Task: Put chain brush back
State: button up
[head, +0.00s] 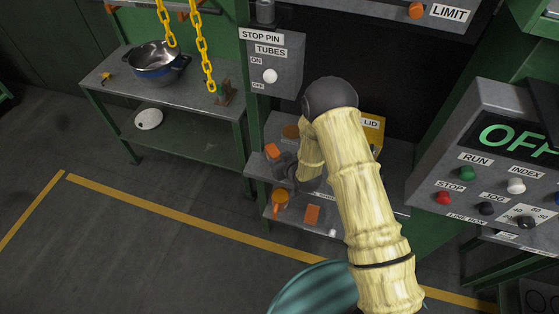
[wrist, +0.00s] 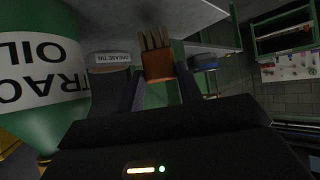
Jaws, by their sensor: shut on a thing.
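In the wrist view, my gripper (wrist: 161,88) is shut on the chain brush (wrist: 158,65), an orange-brown block with several tan bristle tufts on its far end. Its two dark fingers stand on either side of the block. In the head view, my pale, ringed arm reaches down toward the small grey shelf unit (head: 260,167). The dark gripper (head: 303,180) is partly hidden behind the arm there. I cannot tell for certain which orange item in the head view is the brush.
A green drum labelled TRACK OIL (wrist: 42,75) stands close at the left in the wrist view, appearing upside down. Yellow chains (head: 202,50) hang by a bench with a blue pot (head: 157,65). A control box (head: 490,170) stands right. Floor at left is open.

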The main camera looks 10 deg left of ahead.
jog(key=shift+f, duration=0.75)
jog(key=shift+f, duration=0.15)
jog(key=o, duration=0.9)
jog(key=shift+r, duration=0.2)
jog(key=b+v, duration=0.4)
jog(key=v, duration=0.8)
jog(key=shift+a, duration=0.1)
